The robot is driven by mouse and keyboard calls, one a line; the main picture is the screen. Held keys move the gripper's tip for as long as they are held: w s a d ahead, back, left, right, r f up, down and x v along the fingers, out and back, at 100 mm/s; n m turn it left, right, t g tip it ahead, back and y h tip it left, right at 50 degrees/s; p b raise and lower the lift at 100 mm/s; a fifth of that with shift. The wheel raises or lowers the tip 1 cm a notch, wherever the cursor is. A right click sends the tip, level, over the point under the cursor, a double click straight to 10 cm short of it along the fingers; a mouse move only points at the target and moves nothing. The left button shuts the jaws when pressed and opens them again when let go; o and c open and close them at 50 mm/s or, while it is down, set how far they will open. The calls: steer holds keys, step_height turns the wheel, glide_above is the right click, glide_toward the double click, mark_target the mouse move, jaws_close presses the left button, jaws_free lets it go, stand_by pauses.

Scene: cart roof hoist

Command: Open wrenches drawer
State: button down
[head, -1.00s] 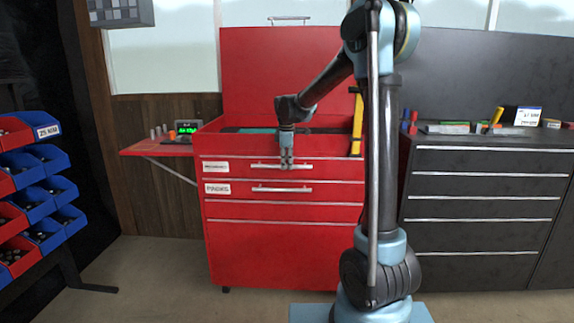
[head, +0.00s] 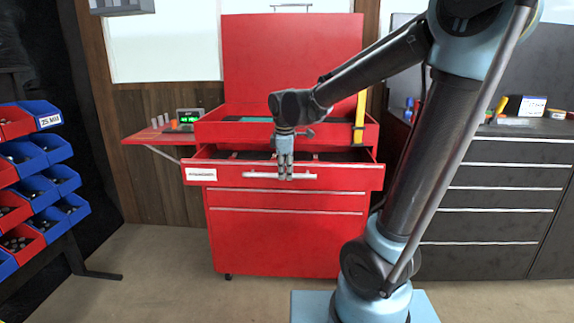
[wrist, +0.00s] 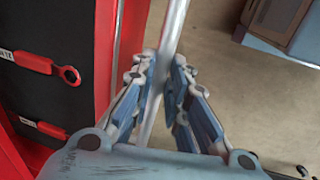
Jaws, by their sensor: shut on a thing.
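The labelled top drawer (head: 340,178) of the red tool cart (head: 270,245) stands well out from the cart body. Its white label (head: 201,174) is too blurred to read for sure. My gripper (head: 285,175) points down and is shut on the drawer's silver bar handle (head: 255,175), near its middle. In the wrist view the handle (wrist: 172,35) runs between the two fingers (wrist: 163,100). A red wrench (wrist: 68,74) lies on the drawer's dark floor there, with another red piece below it.
Several closed drawers fill a dark cabinet (head: 500,205) at right. A rack of blue and red bins (head: 40,180) stands at left. A red side shelf (head: 160,137) juts from the cart. A yellow tool (head: 360,115) stands at the cart's right corner. The floor before the cart is clear.

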steer(key=s, duration=1.2)
steer(key=shift+a, duration=0.2)
steer(key=shift+r, duration=0.1)
steer(key=c, duration=1.6)
jaws_free()
steer(key=shift+o, duration=0.2)
step_height(320, 180, up, 12)
steer(key=s, duration=0.2)
steer(key=shift+f, duration=0.2)
steer(key=s+d+f+m, duration=0.3)
steer(key=d+f+m, duration=0.5)
steer(key=d+f, duration=0.3)
steer(key=s+d+f+m, duration=0.3)
steer(key=d+f+m, duration=0.6)
steer(key=d+f, duration=0.2)
steer(key=shift+d+f, duration=0.15)
steer(key=shift+d, duration=0.2)
